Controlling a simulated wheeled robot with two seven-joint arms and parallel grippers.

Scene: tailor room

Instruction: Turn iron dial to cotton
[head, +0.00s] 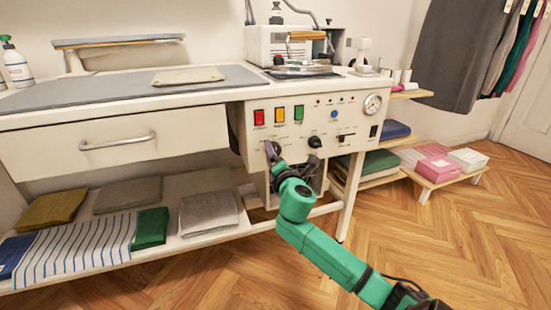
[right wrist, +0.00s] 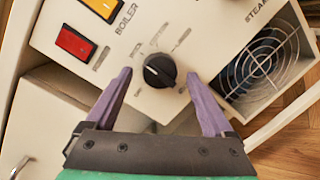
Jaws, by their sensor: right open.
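The black iron dial (right wrist: 160,70) sits on the cream control panel (right wrist: 215,25) in the right wrist view. Its white pointer mark leans toward the picture's upper left, and small print around it is too blurred to read. My right gripper (right wrist: 159,77) is open, with one purple finger on each side of the dial and a visible gap to both. In the head view my right gripper (head: 272,151) is at the panel's lower left and largely hides that dial. My left gripper is not in view.
Another black knob (head: 315,142) is close to the right of my gripper. Lit red (head: 259,117), yellow and green switches sit above. A pressure gauge (head: 373,104) is at the panel's right. The iron (head: 301,66) stands on top. Open floor lies to the right.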

